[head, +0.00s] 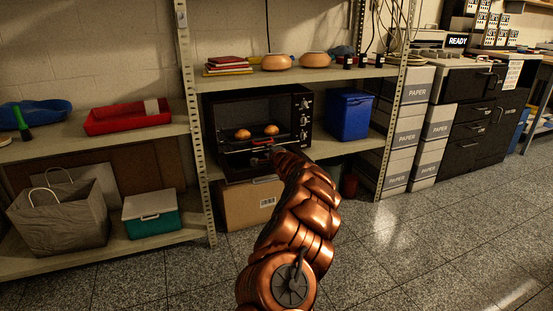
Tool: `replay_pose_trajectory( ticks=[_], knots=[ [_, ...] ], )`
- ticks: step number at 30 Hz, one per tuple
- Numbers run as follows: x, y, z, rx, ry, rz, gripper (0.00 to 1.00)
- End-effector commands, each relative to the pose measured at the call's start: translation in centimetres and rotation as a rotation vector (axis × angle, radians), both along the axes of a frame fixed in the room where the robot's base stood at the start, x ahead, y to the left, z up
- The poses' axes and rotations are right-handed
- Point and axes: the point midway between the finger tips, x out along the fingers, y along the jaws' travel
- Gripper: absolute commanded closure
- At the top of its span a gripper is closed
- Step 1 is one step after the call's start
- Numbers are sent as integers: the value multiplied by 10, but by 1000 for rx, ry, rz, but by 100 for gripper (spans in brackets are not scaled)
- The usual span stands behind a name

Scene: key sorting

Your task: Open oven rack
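A black toaster oven (299,102) stands on the middle shelf of the metal rack, with knobs down its right side. Two round buns lie inside, the left bun (242,134) and the right bun (271,130), apparently on the oven rack (256,139). The oven door seems folded down, with a dark panel below the opening. My copper arm reaches up from the bottom of the view. My gripper (262,153) is at the front of the oven, low by the rack's front edge. It is small and dark, so finger opening and contact cannot be made out.
A blue bin (348,115) stands right of the oven. A cardboard box (236,207) is below it. The shelf above holds pots (277,62) and books. Metal shelf posts (190,130) stand at both sides. The floor (420,250) at right is clear.

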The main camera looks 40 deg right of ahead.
Motion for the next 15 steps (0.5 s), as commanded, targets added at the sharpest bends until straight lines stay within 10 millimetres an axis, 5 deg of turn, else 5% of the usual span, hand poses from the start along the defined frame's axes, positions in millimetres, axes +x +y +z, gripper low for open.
replay_pose_trajectory(
  ticks=[15],
  knots=[
    [-31,12,6,7,-3,2,69]
  ],
)
